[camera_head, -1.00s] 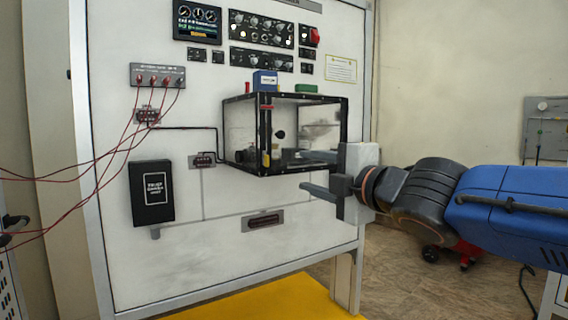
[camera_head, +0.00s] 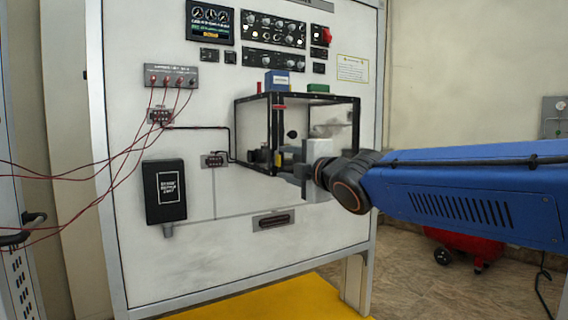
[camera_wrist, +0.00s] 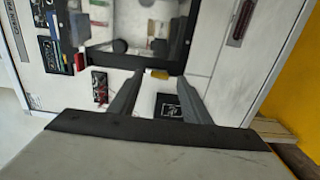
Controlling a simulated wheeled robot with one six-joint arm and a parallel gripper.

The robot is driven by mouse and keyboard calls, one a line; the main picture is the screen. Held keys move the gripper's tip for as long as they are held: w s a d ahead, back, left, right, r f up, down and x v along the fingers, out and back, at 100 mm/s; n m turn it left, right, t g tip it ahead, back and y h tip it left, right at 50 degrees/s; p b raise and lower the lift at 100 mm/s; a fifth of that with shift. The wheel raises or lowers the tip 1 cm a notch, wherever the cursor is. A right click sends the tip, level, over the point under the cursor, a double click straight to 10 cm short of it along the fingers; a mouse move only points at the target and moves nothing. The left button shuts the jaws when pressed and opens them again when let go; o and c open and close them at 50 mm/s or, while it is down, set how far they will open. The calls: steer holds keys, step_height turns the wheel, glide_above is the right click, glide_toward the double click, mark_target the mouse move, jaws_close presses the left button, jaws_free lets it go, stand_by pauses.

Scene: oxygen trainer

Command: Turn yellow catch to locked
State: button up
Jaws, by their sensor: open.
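The yellow catch (camera_head: 278,158) is a small yellow piece low on the front corner of the black-framed clear box (camera_head: 272,128) on the white panel. In the wrist view the yellow catch (camera_wrist: 160,74) shows at the box's dark frame edge, between the ends of my two fingers. My gripper (camera_head: 287,173) is open and empty, close to the box's lower front edge. In the wrist view my gripper (camera_wrist: 158,82) has its two grey fingers apart on either side of the catch. I cannot tell whether they touch it, and the catch's exact angle is too small to read.
A blue block (camera_head: 278,80) and a green block (camera_head: 318,88) sit on the box. Red cables hang from a socket strip (camera_head: 171,75) at left. A black box (camera_head: 164,192) is mounted lower left. The panel below the box is mostly clear.

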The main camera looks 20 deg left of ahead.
steer(key=shift+x, duration=0.95)
steer(key=c, duration=1.1)
steer(key=shift+o, duration=0.3)
